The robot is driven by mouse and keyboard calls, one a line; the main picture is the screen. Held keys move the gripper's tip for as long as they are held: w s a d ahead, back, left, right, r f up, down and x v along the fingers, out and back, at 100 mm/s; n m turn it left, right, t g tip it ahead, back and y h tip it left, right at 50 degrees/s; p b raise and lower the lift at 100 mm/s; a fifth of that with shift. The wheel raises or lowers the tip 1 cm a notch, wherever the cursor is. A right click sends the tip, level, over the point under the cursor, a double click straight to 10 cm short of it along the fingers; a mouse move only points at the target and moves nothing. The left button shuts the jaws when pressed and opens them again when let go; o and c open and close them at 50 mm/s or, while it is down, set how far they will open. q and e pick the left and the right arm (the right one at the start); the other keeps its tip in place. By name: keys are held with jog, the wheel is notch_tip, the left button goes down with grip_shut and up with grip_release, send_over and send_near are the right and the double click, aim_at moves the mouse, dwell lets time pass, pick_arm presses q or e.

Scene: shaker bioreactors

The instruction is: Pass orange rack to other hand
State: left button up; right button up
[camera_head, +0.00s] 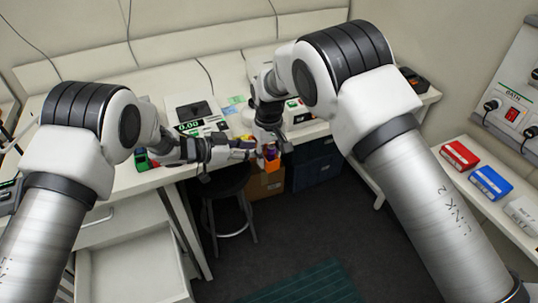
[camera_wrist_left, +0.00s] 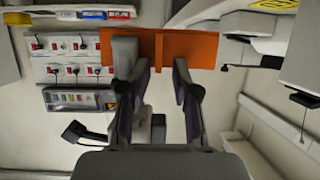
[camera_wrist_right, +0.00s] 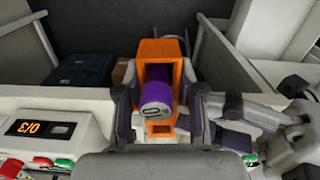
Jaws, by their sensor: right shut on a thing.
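The orange rack (camera_head: 271,165) hangs in the air beyond the desk's front edge, below my right gripper (camera_head: 268,150). In the right wrist view the rack (camera_wrist_right: 152,49) sits between the fingers of my right gripper, which is shut on it. A purple-capped tube (camera_wrist_right: 156,95) stands in the rack. My left gripper (camera_head: 252,152) comes in from the left, close beside the rack. In the left wrist view its fingers are apart, with the rack (camera_wrist_left: 205,48) across their tips and a thin orange wall between them. I cannot tell whether they touch it.
The desk behind holds a scale (camera_head: 191,112) and small coloured items. A stool (camera_head: 229,205) stands below, near a cardboard box (camera_head: 266,184) and dark blue boxes (camera_head: 317,162). An open drawer (camera_head: 133,272) is at lower left. Red (camera_head: 459,156) and blue (camera_head: 490,183) boxes lie on the right-hand bench.

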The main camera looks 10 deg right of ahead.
pick_arm(q)
jog(key=shift+s+a+f, duration=0.1)
jog(key=s+a+f+n+t+y, duration=0.3)
jog(key=s+a+n+t+y, duration=0.3)
jog(key=a, duration=0.6)
jog(key=s+a+f+n+t+y, duration=0.25)
jog(key=s+a+n+y, duration=0.55)
jog(key=a, duration=0.5)
jog(key=s+a+f+g, duration=0.2)
jog(key=s+f+g, duration=0.2)
jog(key=s, duration=0.4)
jog(key=s+a+f+g+h, duration=0.1)
jog(key=s+f+g, duration=0.3)
jog(key=s, duration=0.5)
jog(key=s+a+f+n+g, duration=0.1)
jog(key=s+a+f+g, duration=0.1)
jog(key=s+f+g, duration=0.2)
jog(key=s+f, duration=0.3)
jog(key=s, duration=0.2)
jog(key=shift+a+f, duration=0.35)
jog(key=shift+s+g, duration=0.1)
jog(key=shift+g, duration=0.15)
